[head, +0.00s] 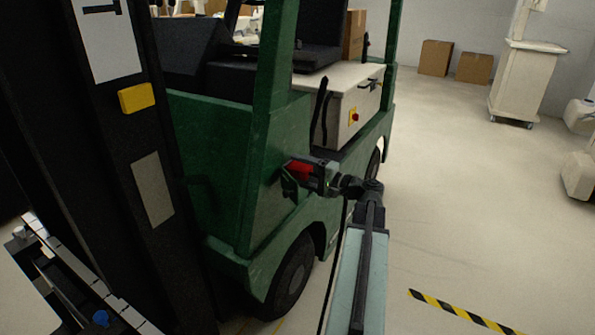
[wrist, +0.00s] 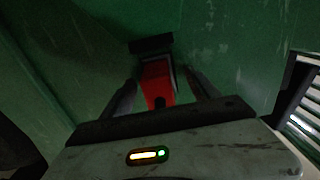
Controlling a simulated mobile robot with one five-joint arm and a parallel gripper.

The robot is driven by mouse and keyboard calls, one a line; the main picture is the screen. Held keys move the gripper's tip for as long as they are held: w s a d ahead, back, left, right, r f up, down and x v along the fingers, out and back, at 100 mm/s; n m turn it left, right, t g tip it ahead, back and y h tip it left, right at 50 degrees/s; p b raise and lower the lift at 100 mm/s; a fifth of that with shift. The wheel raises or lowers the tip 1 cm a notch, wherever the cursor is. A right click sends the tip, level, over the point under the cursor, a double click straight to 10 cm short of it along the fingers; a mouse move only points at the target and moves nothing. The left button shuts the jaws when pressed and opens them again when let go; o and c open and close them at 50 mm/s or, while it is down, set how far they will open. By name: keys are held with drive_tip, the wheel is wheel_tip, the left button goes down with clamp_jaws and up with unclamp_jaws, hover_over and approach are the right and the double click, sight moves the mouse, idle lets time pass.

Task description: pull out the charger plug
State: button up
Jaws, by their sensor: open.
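The red charger plug (head: 300,169) sits at the side of the green cart (head: 222,140), at the front corner post. In the wrist view the red plug (wrist: 157,83) sits against a dark socket piece (wrist: 151,45) on the green panel. My gripper (head: 308,177) is at the plug in the head view. In the wrist view my gripper's two fingers (wrist: 160,88) stand apart, one on each side of the plug. I see no clear contact between fingers and plug. The far end of the plug is hidden in the socket.
The cart's black mast (head: 110,160) with a yellow box (head: 136,97) stands at the left. A white case (head: 340,105) with a red and yellow switch sits on the cart. The floor to the right is mostly clear, with black and yellow tape (head: 462,312). Cardboard boxes (head: 435,58) stand at the back.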

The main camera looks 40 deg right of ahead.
sight(316, 175)
idle(0.8)
clamp_jaws()
idle(1.3)
drive_tip(key=shift+s, duration=0.15)
drive_tip(key=shift+v, duration=2.9)
